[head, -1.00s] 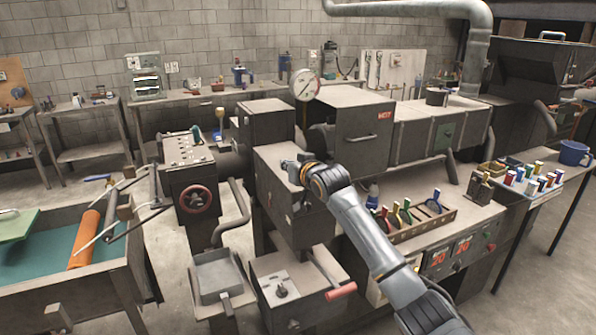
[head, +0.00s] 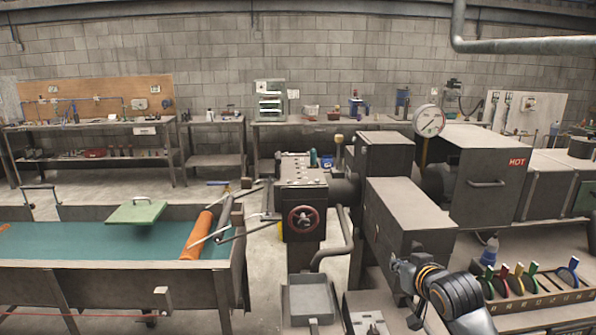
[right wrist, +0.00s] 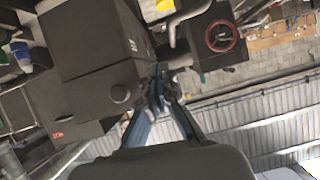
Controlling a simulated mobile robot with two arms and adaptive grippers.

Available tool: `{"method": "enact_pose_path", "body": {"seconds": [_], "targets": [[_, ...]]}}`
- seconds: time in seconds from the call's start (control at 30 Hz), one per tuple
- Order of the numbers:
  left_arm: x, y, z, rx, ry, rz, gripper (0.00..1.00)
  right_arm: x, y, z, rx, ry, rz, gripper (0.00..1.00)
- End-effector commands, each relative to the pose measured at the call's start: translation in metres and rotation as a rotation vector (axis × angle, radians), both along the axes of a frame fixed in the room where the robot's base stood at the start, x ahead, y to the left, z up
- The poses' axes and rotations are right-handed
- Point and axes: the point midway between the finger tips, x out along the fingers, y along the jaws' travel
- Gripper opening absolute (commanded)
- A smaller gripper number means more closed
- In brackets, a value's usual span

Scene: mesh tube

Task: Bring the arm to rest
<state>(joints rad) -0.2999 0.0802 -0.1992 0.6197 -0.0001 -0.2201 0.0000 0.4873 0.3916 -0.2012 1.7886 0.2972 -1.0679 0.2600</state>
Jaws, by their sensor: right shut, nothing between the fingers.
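My right arm enters the head view at the lower right. Its gripper (head: 405,280) is shut and empty, in front of the grey box-shaped machine housing (head: 412,212). In the right wrist view the two fingers (right wrist: 157,85) come together with nothing between them, and a dark machine box (right wrist: 92,55) shows beyond them. I cannot tell whether the gripper touches the housing. My left gripper is in neither view.
A control box with a red handwheel (head: 303,219) stands left of the housing. A trough with a teal bed (head: 110,243) and an orange roller (head: 197,236) is at left. A rack of coloured-handled tools (head: 535,300) is beside my arm. Bare floor shows behind the trough.

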Motion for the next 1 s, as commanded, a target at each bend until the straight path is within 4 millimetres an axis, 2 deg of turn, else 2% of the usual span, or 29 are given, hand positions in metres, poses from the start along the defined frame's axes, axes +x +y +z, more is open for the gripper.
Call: {"method": "enact_pose_path", "body": {"seconds": [0.03, 0.1, 0.17, 0.2, 0.27, 0.3, 0.4, 0.5, 0.7, 0.93, 0.97, 1.0], "targets": [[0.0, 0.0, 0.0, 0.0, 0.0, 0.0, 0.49, -0.026, 0.012, -0.036, -0.014, 0.064, 0.017, 0.0], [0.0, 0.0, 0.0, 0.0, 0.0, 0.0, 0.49, -0.061, 0.023, -0.074, -0.037, 0.143, 0.034, 0.0], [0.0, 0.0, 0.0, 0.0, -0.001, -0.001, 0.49, -0.094, 0.032, -0.103, -0.056, 0.208, 0.049, 0.0], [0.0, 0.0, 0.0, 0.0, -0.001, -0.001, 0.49, -0.116, 0.036, -0.121, -0.068, 0.252, 0.057, 0.0], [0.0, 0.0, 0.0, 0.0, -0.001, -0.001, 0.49, -0.151, 0.042, -0.144, -0.083, 0.319, 0.067, 0.0], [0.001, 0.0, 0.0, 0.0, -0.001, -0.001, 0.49, -0.175, 0.045, -0.158, -0.093, 0.363, 0.073, 0.0], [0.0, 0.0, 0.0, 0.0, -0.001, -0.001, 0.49, -0.232, 0.05, -0.185, -0.113, 0.466, 0.083, 0.0], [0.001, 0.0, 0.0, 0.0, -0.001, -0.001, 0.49, -0.278, 0.053, -0.199, -0.127, 0.549, 0.089, 0.0], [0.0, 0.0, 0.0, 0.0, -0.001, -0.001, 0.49, -0.345, 0.052, -0.212, -0.144, 0.67, 0.092, 0.0], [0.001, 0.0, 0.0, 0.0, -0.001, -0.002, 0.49, -0.407, 0.05, -0.216, -0.157, 0.784, 0.09, 0.0], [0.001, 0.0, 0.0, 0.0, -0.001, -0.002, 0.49, -0.414, 0.05, -0.215, -0.159, 0.798, 0.09, 0.0], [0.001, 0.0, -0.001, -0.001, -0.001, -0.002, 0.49, -0.414, 0.049, -0.223, -0.161, 0.807, 0.09, 0.0]]}}
